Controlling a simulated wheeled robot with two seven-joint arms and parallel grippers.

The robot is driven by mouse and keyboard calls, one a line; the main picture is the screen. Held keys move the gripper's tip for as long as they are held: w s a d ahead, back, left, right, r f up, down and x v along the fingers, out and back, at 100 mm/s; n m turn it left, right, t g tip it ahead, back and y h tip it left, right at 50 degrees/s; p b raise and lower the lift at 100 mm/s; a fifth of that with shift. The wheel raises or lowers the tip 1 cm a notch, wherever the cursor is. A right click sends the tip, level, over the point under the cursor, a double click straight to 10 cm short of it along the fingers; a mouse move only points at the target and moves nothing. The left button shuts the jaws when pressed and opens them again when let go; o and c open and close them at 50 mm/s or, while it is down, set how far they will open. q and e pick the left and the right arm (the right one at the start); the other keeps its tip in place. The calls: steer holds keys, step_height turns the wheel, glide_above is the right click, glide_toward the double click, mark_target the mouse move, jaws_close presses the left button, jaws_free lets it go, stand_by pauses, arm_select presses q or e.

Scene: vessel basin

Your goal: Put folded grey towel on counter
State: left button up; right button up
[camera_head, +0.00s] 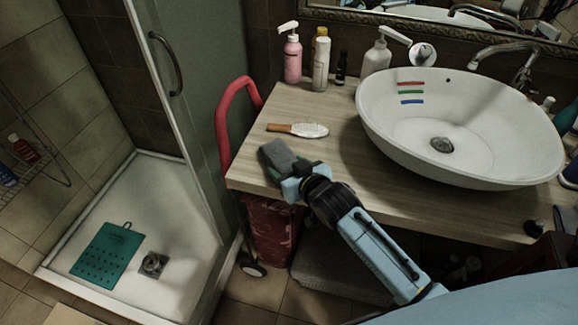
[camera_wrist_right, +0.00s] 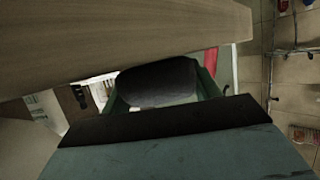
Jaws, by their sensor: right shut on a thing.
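The folded grey towel (camera_head: 284,159) is dark grey and sits in my right gripper (camera_head: 290,172), at the front left edge of the wooden counter (camera_head: 325,130). My right gripper is shut on the towel. In the right wrist view the towel (camera_wrist_right: 158,82) shows as a dark rounded bundle between the green fingers, close to the counter edge (camera_wrist_right: 120,40). I cannot tell whether the towel touches the counter. My left gripper is in neither view.
A hairbrush (camera_head: 298,129) lies on the counter just behind the towel. A white basin (camera_head: 455,120) fills the right side. A pink pump bottle (camera_head: 292,55) and other bottles stand at the back. A red cart handle (camera_head: 224,120) rises left of the counter. The counter's front middle is clear.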

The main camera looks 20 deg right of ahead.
steer(key=shift+f, duration=0.15)
steer(key=o, duration=1.2)
steer(key=shift+c, duration=0.2)
